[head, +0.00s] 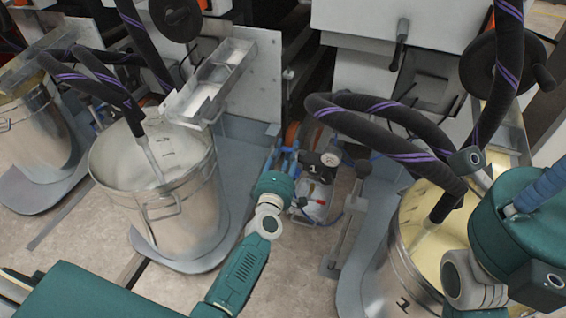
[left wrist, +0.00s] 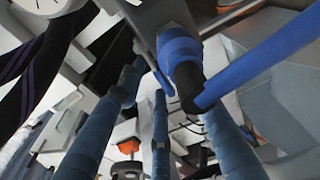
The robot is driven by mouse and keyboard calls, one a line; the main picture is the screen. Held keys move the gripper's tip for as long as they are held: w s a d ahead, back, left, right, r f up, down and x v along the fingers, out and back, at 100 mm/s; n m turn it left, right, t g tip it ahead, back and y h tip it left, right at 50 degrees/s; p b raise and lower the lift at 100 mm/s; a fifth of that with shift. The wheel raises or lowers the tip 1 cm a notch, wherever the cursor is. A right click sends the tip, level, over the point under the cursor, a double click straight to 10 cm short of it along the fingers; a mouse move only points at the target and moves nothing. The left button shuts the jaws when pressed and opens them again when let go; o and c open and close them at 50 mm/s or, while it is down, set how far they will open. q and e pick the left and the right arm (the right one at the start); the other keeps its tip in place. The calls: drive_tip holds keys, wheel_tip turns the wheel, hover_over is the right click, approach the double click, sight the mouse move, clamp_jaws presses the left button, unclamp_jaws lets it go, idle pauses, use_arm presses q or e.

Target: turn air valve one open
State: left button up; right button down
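My left arm reaches up from the bottom in the head view. Its gripper (head: 287,158) is beside the small pump and valve assembly (head: 318,170) between the two large buckets. In the left wrist view the dark blue fingers of the left gripper (left wrist: 168,95) stand apart with a gap between them; I see nothing clamped there. A blue fitting with a black end (left wrist: 183,60) is close to the camera at the top. I cannot make out which part is air valve one or how its handle stands.
A steel bucket of pale liquid (head: 151,215) stands left of the arm. A bucket marked 1 with yellowish liquid (head: 405,290) stands at right. Black hoses with purple stripes (head: 395,115) hang over it. A round gauge (head: 331,159) sits on the assembly. A blue hose (left wrist: 265,60) crosses the wrist view.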

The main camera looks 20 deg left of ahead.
use_arm(q)
drive_tip(key=s+d, duration=0.1)
drive_tip(key=s, duration=1)
